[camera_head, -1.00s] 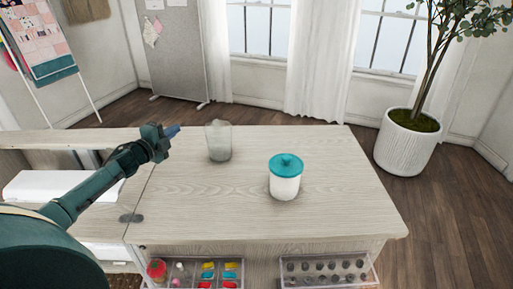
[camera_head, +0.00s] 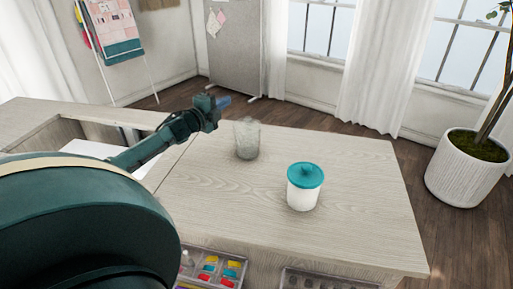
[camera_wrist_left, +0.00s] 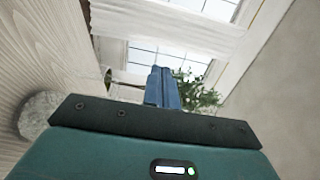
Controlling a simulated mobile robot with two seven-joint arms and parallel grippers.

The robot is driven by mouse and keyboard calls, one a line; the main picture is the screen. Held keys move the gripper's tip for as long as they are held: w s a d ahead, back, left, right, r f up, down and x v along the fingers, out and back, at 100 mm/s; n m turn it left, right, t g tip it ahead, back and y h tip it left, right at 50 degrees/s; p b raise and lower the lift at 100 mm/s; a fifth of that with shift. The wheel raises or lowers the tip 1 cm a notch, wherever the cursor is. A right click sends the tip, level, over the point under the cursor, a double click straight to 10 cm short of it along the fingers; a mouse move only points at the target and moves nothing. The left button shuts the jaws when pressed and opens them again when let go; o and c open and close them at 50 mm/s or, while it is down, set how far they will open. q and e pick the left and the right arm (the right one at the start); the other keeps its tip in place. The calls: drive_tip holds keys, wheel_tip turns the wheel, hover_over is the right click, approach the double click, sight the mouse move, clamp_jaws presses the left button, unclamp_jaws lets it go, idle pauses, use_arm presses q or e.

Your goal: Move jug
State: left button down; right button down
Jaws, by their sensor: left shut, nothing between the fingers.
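A clear, greyish glass vessel (camera_head: 246,140) stands upright on the pale wood cabinet top (camera_head: 345,160), near its back left. It also shows at the left edge of the left wrist view (camera_wrist_left: 36,118). A white jar with a teal knobbed lid (camera_head: 304,190) stands in front and to its right. I cannot tell for sure which of the two is the jug. My left gripper (camera_head: 224,101) is just up and left of the glass vessel in the head view. Its blue fingers (camera_wrist_left: 162,88) are together and empty, apart from the vessel. My right gripper is not in view.
Clear trays of small sewing supplies (camera_head: 212,268) hang on the cabinet's front. A potted plant (camera_head: 466,170) stands on the floor to the right. A grey pinboard (camera_head: 235,45) stands behind. The cabinet top is otherwise clear.

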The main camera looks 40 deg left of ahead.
use_arm(q)
drive_tip(key=p, duration=0.2)
hover_over(248, 137)
drive_tip(key=d, duration=0.2)
drive_tip(key=f, duration=0.3)
drive_tip(key=d+f+b, duration=0.1)
drive_tip(key=f, duration=0.2)
drive_tip(key=f+b, duration=0.1)
drive_tip(key=f, duration=0.3)
drive_tip(key=shift+w+d, duration=0.15)
drive_tip(key=shift+w, duration=0.15)
drive_tip(key=shift+a, duration=0.3)
drive_tip(key=shift+w+a, duration=0.1)
drive_tip(key=shift+a, duration=0.1)
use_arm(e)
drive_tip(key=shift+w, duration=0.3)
